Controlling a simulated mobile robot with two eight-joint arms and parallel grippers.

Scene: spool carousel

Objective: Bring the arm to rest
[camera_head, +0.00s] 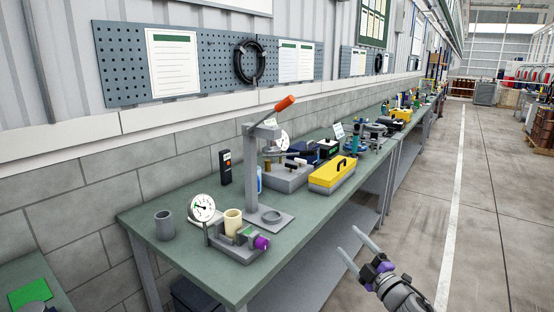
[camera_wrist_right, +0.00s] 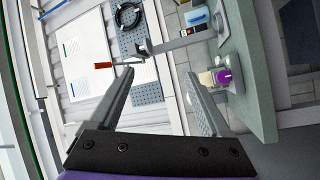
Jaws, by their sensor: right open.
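My right gripper (camera_head: 357,249) is in the lower right of the head view, out over the floor beside the bench's front edge. Its two fingers are spread and nothing is between them. In the right wrist view the same fingers (camera_wrist_right: 160,105) stand wide apart, with the wall and bench behind them. My left gripper is not in the head view.
The green bench (camera_head: 185,262) carries a dial gauge (camera_head: 202,208), a cream spool (camera_head: 233,222), a purple knob (camera_head: 261,243), a grey cup (camera_head: 164,225), a lever press (camera_head: 250,165) with an orange handle and a yellow toolbox (camera_head: 332,176). The aisle floor (camera_head: 420,200) is clear.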

